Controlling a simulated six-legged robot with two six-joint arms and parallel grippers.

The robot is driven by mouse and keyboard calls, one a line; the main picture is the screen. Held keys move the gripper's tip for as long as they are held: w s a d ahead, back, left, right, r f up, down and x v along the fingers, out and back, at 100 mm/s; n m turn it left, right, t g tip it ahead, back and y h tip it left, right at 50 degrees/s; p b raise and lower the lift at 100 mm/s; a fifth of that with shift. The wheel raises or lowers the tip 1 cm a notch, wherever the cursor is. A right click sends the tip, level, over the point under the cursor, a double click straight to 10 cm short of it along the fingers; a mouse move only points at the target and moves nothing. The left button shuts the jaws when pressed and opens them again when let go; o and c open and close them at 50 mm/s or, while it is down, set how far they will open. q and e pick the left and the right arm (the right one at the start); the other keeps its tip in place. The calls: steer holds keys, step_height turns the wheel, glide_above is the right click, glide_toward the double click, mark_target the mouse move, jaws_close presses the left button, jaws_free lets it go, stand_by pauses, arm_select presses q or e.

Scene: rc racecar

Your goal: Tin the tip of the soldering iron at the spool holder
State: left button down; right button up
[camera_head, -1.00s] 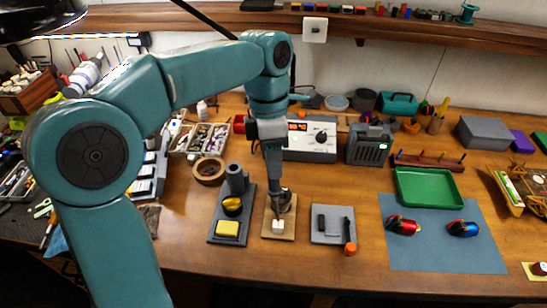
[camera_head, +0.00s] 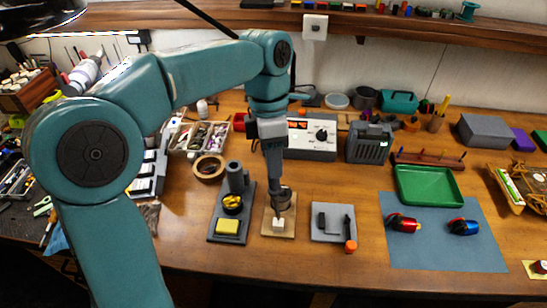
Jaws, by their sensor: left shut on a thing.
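My left gripper (camera_head: 273,184) points down over the wooden base (camera_head: 290,230) of the spool holder, left of the middle of the bench. It is shut on the soldering iron, which is mostly hidden by the gripper and very small here. A dark spool (camera_head: 284,199) stands at the back of the base and a small white block (camera_head: 278,224) at its front. The iron's thin dark lower end seems close above the white block; I cannot tell whether they touch. My right gripper is not in view.
Left of the holder is a dark stand (camera_head: 218,238) with an upright tube, a yellow wool cup and a yellow sponge.

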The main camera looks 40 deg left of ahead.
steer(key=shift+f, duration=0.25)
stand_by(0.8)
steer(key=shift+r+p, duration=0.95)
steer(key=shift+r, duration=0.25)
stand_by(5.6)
